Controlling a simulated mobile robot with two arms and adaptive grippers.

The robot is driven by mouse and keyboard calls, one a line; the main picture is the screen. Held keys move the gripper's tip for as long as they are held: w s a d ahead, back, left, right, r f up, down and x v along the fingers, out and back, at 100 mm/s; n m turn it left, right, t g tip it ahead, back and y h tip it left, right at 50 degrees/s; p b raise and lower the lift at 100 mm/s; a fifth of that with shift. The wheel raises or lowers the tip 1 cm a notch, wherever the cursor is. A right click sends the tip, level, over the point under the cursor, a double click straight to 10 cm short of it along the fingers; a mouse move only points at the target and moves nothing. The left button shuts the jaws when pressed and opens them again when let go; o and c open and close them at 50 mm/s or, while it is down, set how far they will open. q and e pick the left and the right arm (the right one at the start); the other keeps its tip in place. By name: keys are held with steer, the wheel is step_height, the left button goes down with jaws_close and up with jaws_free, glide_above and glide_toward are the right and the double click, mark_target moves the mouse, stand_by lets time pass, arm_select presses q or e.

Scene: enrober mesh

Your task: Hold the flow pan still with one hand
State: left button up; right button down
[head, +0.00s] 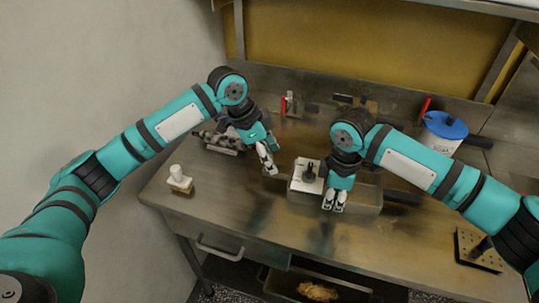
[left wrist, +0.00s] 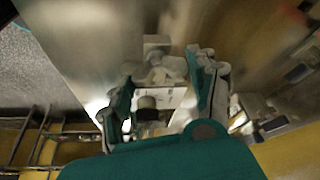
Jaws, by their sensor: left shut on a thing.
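A shallow metal pan (head: 364,205), which looks like the flow pan, sits on the steel table right of the middle, with a dark bar at its right side. My right gripper (head: 334,202) points down at the pan's front part; whether it grips the wall is unclear. A white block with a dark knob (head: 299,183) is at the pan's left end. My left gripper (head: 268,160) is left of the pan and apart from it. In the left wrist view its fingers (left wrist: 165,105) are around a small pale thing (left wrist: 168,97), shut on it; its shape is partly hidden.
A white block with a stopper (head: 180,180) stands at the table's left. A grey metal device (head: 222,142) lies behind my left gripper. The front-left tabletop is clear.

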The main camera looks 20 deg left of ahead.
arm_select(q)
steer(key=shift+m+g, duration=0.7)
steer(key=shift+m, duration=1.3)
steer(key=o, duration=1.2)
steer(key=v, duration=1.2)
steer(key=shift+w+a, duration=0.15)
steer(key=shift+f, duration=0.1)
arm_select(e)
steer(key=c, duration=2)
jaws_free()
